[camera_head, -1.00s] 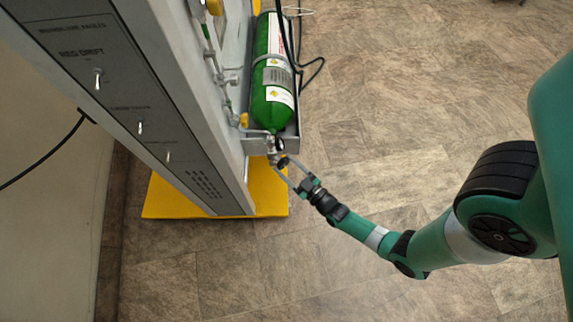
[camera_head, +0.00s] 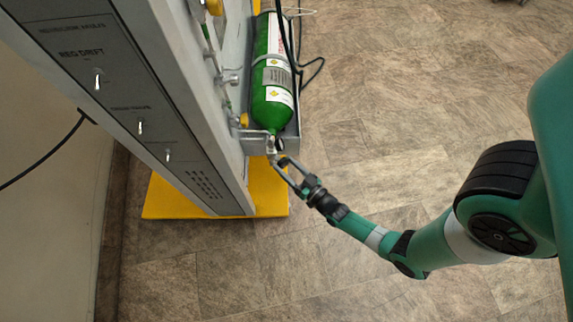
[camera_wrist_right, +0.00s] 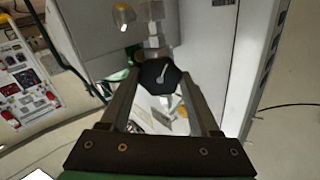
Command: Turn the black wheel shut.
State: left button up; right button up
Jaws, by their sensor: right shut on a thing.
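The black wheel (camera_wrist_right: 160,76) is a dark, many-sided knob on a metal valve fitting, seen in the right wrist view. My right gripper (camera_wrist_right: 160,82) has its two fingers on either side of the wheel, shut on it. In the head view my right gripper (camera_head: 279,163) reaches in from the right to the valve below the neck of the green cylinder (camera_head: 272,110). There the wheel is too small and covered to make out clearly. My left gripper is not in view.
The tall grey panel (camera_head: 190,120) with switches stands close left of the gripper. A grey bracket (camera_head: 291,140) holds the cylinder above a yellow base (camera_head: 266,195). The tiled floor (camera_head: 400,110) to the right is open.

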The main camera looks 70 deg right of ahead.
jog(key=m, duration=0.4)
jog(key=shift+m, duration=0.3)
jog(key=m, duration=0.3)
jog(key=shift+m, duration=0.3)
jog(key=m, duration=1.1)
jog(key=shift+f, duration=0.1)
jog(key=m, duration=0.7)
jog(key=shift+m, duration=2)
